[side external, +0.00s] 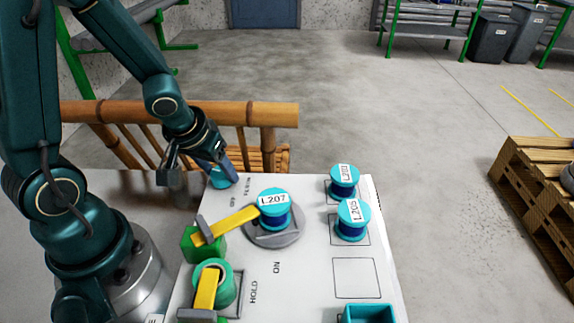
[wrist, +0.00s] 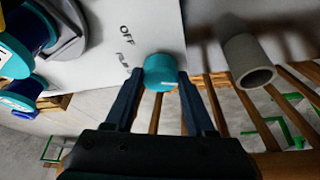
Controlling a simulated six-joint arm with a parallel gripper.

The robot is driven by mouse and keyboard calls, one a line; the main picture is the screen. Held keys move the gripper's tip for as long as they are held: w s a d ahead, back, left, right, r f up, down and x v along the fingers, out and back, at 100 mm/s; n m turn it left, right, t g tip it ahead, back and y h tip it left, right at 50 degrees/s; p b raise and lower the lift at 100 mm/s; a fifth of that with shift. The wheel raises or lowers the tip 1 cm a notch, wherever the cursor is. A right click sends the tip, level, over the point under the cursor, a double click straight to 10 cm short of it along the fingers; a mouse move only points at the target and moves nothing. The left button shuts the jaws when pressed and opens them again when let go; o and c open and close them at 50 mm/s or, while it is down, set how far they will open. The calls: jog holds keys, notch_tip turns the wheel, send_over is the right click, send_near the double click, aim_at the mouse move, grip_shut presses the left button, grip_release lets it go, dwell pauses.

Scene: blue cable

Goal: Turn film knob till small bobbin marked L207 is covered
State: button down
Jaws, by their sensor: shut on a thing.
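The teal film knob (side external: 219,180) sits at the panel's far left corner, beside printed lettering. My gripper (side external: 226,172) is at the knob, and in the wrist view the knob (wrist: 165,70) is between the two fingertips (wrist: 160,82), which are shut on it. The bobbin marked L207 (side external: 275,211), blue with teal ends, stands on a grey round holder (side external: 274,239). Its label is in plain view. A yellow strip (side external: 231,225) runs from a green block (side external: 198,246) to the bobbin's left side; whether it touches cannot be told.
Two other labelled blue bobbins stand on the right of the white panel (side external: 310,275), one marked L205 (side external: 352,220). A green spool (side external: 225,285) with another yellow strip is at front left. A teal open box (side external: 368,314) is at the front. A bamboo rail (side external: 250,113) stands behind.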

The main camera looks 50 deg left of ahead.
jog(key=shift+m, duration=0.4)
jog(key=shift+c, duration=1.2)
grip_release()
jog(key=shift+r, duration=0.2)
jog(key=shift+s+r, duration=0.2)
jog(key=shift+r, duration=0.25)
jog(key=shift+v, duration=1.9)
